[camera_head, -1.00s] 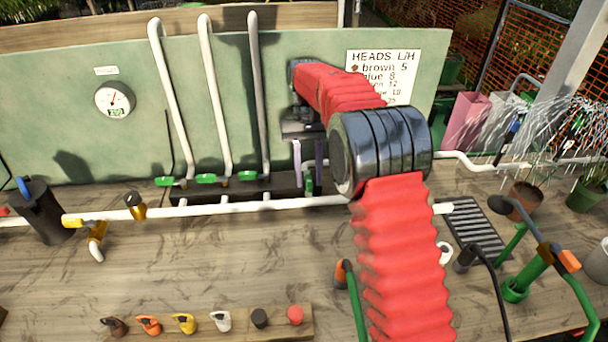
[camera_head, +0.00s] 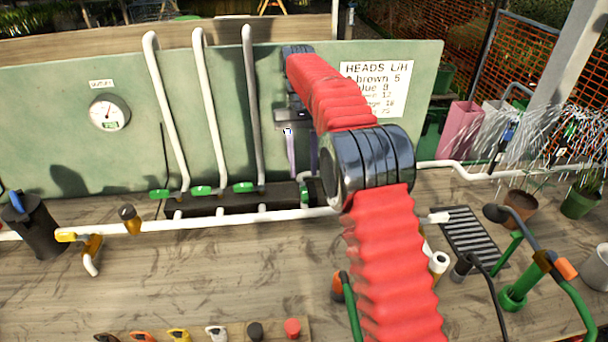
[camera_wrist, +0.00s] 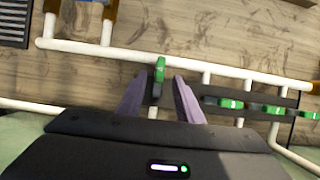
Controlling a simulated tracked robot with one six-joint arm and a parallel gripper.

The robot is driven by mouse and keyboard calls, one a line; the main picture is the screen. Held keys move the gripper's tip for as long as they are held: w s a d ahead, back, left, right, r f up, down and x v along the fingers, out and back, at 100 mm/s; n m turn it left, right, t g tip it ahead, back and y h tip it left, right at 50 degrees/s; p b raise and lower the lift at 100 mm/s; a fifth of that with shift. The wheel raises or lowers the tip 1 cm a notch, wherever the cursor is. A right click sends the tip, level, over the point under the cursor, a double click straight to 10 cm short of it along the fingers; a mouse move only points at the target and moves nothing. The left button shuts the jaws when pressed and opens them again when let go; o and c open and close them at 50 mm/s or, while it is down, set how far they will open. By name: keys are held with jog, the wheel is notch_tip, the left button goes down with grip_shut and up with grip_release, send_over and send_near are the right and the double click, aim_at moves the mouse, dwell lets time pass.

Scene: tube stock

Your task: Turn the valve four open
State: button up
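A row of green valve handles sits at the foot of the green board; no number shows on them. The rightmost green handle (camera_head: 304,191), taken as valve four, shows beneath my gripper (camera_head: 302,176). In the wrist view this handle (camera_wrist: 160,68) points along the picture's height, crosswise to the other three. My gripper (camera_wrist: 161,77) is open, its two purple fingers apart on either side of the handle's line. I see no clear contact. The other three handles (camera_head: 160,194) (camera_head: 201,190) (camera_head: 243,187) lie along the row.
White upright pipes (camera_head: 210,110) rise behind the handles. A white pipe (camera_head: 230,222) runs along the front of the row. A dial gauge (camera_head: 109,113) and a text sign (camera_head: 381,88) are on the board. Water sprays at the right near a plant pot (camera_head: 522,204).

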jog(key=shift+v, duration=0.8)
jog(key=s+d+r+t, duration=0.35)
jog(key=s+r, duration=0.25)
jog(key=s, duration=0.2)
jog(key=s+d+r+t, duration=0.2)
jog(key=s+d+r, duration=0.25)
jog(key=s, duration=0.35)
jog(key=s+d+f+t, duration=0.1)
jog(key=s+f+t, duration=0.1)
jog(key=s, duration=0.7)
jog(key=s+d+f+t, duration=0.2)
jog(key=s+f, duration=0.3)
jog(key=s, duration=0.4)
jog(key=shift+d+f+m, duration=0.2)
jog(key=shift+d+m, duration=0.05)
jog(key=shift+m, duration=0.15)
